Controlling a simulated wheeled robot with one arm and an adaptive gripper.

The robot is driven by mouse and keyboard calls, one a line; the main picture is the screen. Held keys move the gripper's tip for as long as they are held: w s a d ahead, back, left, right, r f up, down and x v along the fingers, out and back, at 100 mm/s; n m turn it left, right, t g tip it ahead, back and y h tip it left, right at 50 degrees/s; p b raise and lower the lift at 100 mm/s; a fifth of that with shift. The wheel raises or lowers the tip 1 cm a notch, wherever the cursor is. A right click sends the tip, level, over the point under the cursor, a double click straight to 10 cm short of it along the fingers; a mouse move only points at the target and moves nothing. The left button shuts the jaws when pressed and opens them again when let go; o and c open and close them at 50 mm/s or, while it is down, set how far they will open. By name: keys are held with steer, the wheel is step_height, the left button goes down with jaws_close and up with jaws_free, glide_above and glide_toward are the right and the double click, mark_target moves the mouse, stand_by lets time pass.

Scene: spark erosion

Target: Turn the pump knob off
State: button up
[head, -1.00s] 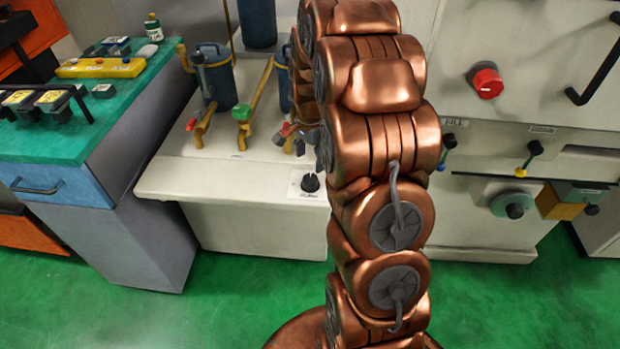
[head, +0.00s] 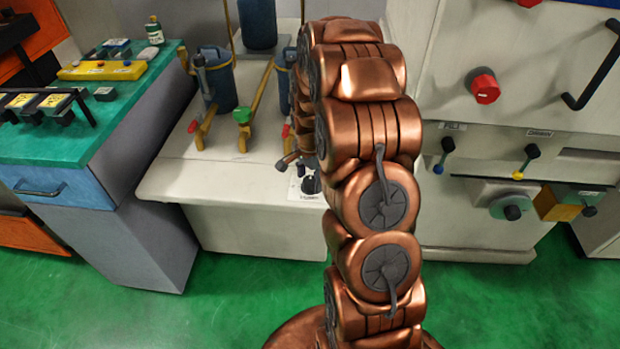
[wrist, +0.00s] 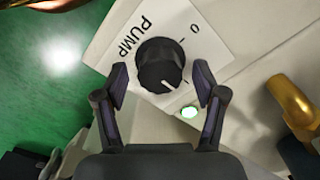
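The pump knob (wrist: 160,66) is round and black, on a white plate (wrist: 203,50) printed PUMP and 0. Its white pointer line faces down and slightly right in the wrist view, away from the 0. My gripper (wrist: 160,76) is open, with one finger on each side of the knob and small gaps visible; I cannot tell its exact height. In the head view the knob (head: 310,184) is partly hidden by my gripper (head: 298,164), which is right above it.
A small green lamp (wrist: 190,112) glows by the knob. A yellow pipe (wrist: 290,100) stands to the right. In the head view, pipes with a green handle (head: 242,115) and a red handle (head: 193,126) rise behind. A green-topped bench (head: 120,100) is at left.

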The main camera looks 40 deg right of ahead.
steer(key=c, duration=1.1)
steer(key=shift+n+b, duration=0.3)
steer(key=n+b, duration=0.2)
steer(key=n, duration=0.1)
steer(key=shift+f, duration=0.15)
steer(key=n+b, duration=0.2)
steer(key=n, duration=0.3)
steer(key=shift+w, duration=0.1)
steer(key=n+b, duration=0.1)
steer(key=n, duration=0.3)
steer(key=shift+n, duration=0.4)
steer(key=shift+n+b, duration=0.45)
steer(key=shift+n, duration=1.85)
